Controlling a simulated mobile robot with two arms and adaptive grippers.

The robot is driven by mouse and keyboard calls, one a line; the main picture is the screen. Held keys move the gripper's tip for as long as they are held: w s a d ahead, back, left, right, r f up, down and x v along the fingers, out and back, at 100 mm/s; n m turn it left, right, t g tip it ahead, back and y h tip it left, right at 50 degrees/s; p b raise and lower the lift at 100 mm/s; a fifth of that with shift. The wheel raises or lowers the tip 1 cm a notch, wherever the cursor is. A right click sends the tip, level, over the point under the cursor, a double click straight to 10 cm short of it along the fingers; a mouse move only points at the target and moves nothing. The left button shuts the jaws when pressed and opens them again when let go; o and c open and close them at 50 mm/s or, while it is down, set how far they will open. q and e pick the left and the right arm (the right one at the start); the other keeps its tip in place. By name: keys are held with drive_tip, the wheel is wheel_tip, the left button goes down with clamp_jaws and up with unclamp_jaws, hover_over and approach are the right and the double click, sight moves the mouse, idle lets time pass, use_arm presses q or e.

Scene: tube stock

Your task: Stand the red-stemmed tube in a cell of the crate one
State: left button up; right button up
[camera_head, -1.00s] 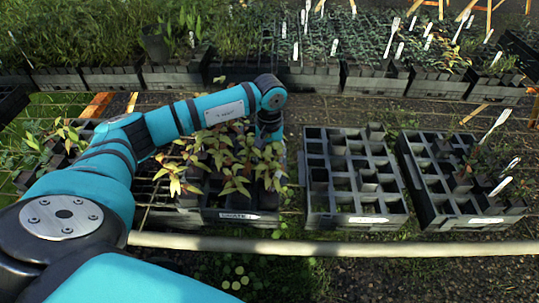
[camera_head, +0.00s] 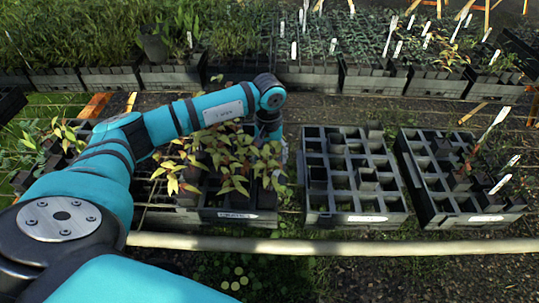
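My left arm reaches in from the left, and its wrist bends down behind leafy seedlings in the left crate (camera_head: 238,216). My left gripper is hidden there, so I cannot see its fingers or whether it holds anything. A tube with a thin reddish stem (camera_head: 469,158) stands in the right crate (camera_head: 487,218); I cannot be sure it is the task's tube. The middle crate (camera_head: 362,218) has many open cells and a few dark tubes. The labels are too small to read, so I cannot tell which is crate one. My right gripper is not in view.
A pale rail (camera_head: 350,247) runs across in front of the crates. Planted crates (camera_head: 310,78) line the back, with several white tags. White tags also stick up from the right crate. A dark ground strip lies between the rows.

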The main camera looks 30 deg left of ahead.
use_arm(q)
wheel_tip(320, 180, up, 12)
idle(0.5)
drive_tip(key=shift+f, duration=0.1)
idle(0.5)
